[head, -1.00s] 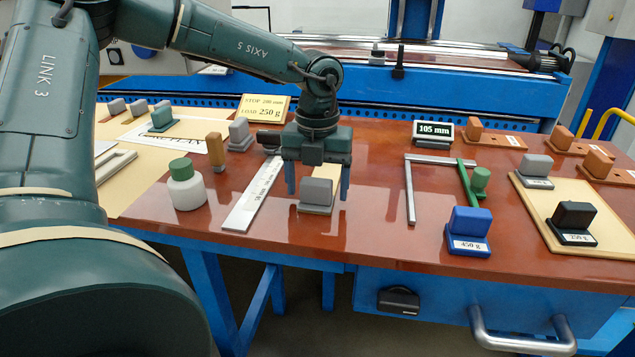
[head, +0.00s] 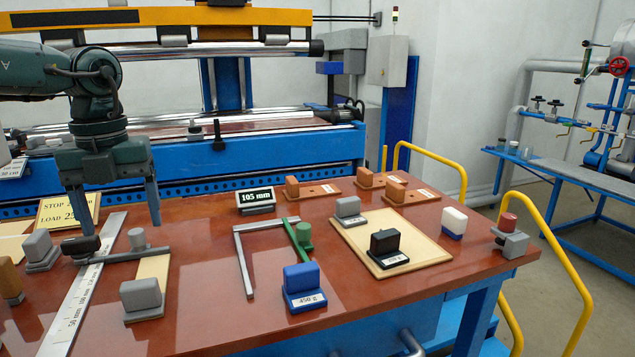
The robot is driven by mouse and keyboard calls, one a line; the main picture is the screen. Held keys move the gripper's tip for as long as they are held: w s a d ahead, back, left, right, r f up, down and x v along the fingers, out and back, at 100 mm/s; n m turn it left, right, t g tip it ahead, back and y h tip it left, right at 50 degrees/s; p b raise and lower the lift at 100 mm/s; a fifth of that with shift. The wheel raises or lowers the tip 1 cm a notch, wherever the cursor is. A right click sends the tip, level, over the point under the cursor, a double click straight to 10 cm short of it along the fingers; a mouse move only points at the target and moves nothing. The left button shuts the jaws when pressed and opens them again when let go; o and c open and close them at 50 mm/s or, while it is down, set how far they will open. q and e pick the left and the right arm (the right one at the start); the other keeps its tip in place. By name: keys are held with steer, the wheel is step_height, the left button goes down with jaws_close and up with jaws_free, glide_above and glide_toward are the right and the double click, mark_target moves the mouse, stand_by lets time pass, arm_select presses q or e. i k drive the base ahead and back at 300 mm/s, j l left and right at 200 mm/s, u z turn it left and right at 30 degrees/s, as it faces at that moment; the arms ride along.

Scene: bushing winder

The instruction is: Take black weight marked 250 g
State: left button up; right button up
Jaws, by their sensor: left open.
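The black weight (head: 385,243) stands upright on a beige board (head: 424,247) on the right half of the red-brown table. Its white label is too small to read clearly now. My left gripper (head: 115,214) is at the left, open and empty, with its fingers pointing down over the steel ruler and a dark bar. It is well to the left of the black weight, with much of the table between them. My right gripper is not in view.
A grey weight (head: 348,208) shares the board. A grey block (head: 141,297) is nearer the left. The display (head: 256,200) reads 105 mm.

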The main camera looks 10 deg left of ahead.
mark_target(384, 245)
steer(key=k, duration=1.5)
